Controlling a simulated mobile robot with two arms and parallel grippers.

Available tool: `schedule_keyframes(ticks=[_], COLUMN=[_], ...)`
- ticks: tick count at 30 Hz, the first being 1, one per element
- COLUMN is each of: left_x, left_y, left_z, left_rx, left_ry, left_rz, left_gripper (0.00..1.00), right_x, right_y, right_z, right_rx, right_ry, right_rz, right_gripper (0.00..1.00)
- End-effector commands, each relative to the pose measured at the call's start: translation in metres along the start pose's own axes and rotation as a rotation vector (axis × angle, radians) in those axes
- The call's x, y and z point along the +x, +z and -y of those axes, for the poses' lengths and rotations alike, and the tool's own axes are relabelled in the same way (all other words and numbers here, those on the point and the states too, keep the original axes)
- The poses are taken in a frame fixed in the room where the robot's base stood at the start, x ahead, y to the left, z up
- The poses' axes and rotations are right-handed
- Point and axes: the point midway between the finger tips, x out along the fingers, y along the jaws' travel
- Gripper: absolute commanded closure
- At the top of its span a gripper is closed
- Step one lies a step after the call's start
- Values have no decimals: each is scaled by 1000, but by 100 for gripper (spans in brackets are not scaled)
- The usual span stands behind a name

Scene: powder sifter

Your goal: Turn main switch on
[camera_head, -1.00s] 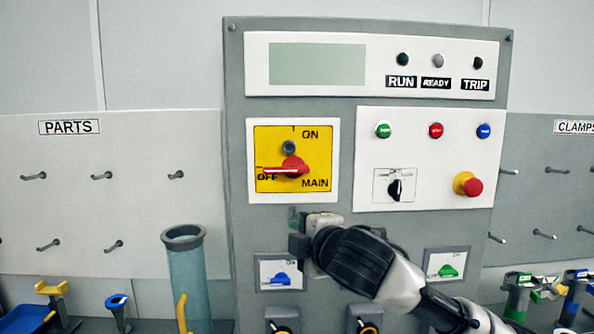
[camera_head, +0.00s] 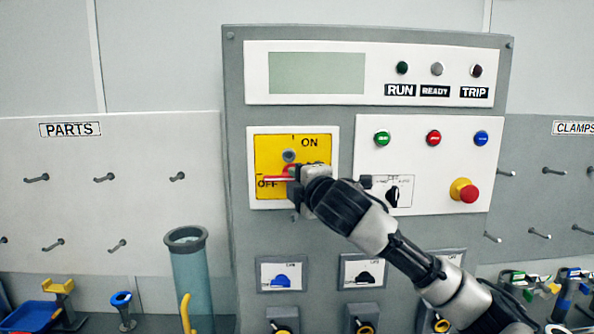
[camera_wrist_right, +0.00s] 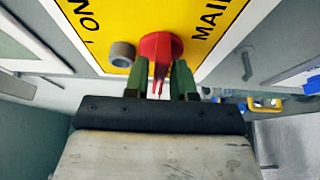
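The main switch is a red rotary handle (camera_head: 277,178) on a yellow plate (camera_head: 318,150) marked ON, OFF and MAIN. Its handle points left, at the OFF mark. My right gripper (camera_head: 293,183) is at the switch and covers the right part of the red knob in the head view. In the right wrist view, the red handle (camera_wrist_right: 160,52) stands between the two green fingers of my right gripper (camera_wrist_right: 161,82). The fingers are apart, with a gap visible beside the handle. My left gripper is not in view.
A grey round stud (camera_head: 289,155) sits on the plate just above the knob. A small black selector (camera_head: 392,196) and a red emergency button (camera_head: 463,191) are to the right. Coloured switches (camera_head: 281,281) lie below. A blue-green tube (camera_head: 190,280) stands at lower left.

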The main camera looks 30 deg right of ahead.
Motion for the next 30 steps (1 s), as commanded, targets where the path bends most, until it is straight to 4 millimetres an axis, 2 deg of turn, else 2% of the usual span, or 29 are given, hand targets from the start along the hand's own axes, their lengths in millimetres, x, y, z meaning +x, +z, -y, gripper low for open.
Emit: schedule_keyframes(ticks=[3, 11, 16, 23, 30], left_x=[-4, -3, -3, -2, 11], left_y=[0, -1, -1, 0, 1], left_z=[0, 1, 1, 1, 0], left_rx=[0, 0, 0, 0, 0], left_ry=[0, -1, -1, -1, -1], left_rz=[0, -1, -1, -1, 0], left_gripper=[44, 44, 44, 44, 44], right_x=[6, 7, 7, 7, 7], right_y=[0, 0, 0, 0, -1], right_z=[0, 1, 1, 2, 6], right_rx=[-1, -1, -1, 6, 77], right_ry=[0, 0, 0, 2, 31], right_rz=[-1, -1, -1, -1, -1], right_gripper=[75, 75, 100, 100, 100])
